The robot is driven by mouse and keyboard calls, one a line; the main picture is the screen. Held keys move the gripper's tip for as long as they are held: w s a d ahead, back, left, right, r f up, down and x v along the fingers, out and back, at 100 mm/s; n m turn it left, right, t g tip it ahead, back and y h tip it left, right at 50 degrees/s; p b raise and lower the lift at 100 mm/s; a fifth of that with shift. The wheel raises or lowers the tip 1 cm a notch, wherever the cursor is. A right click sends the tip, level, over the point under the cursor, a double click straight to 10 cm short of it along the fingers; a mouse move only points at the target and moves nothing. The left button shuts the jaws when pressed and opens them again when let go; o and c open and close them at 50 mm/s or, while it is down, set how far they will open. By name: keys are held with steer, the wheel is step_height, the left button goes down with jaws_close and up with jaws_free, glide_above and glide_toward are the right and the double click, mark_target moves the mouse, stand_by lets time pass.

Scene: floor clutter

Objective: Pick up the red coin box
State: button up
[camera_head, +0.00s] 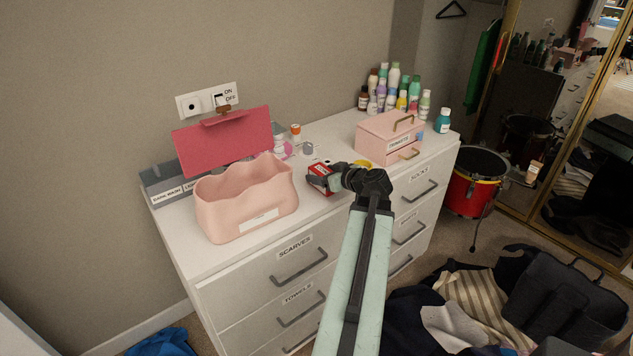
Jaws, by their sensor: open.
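A small red box (318,181) with a pale band on its side lies on the white dresser top, right of the pink basket. It looks like the red coin box. My gripper (323,179) is at the box, with its dark fingers over and beside the box's right part. The jaws are open. My gripper and wrist hide part of the box, and I cannot tell whether the fingers touch it.
The dresser top (225,258) holds a pink basket (240,205) to the left and a pink drawer box (388,137) to the right. Several bottles (394,80) stand at the back. Clothes (470,290) and a red drum (470,192) are on the floor.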

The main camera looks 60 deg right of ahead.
steer(key=x, duration=0.2)
steer(key=shift+w+f, duration=0.15)
steer(key=shift+w, duration=0.05)
steer(key=shift+s, duration=0.15)
steer(key=shift+c, duration=0.3)
steer(key=c, duration=1.4)
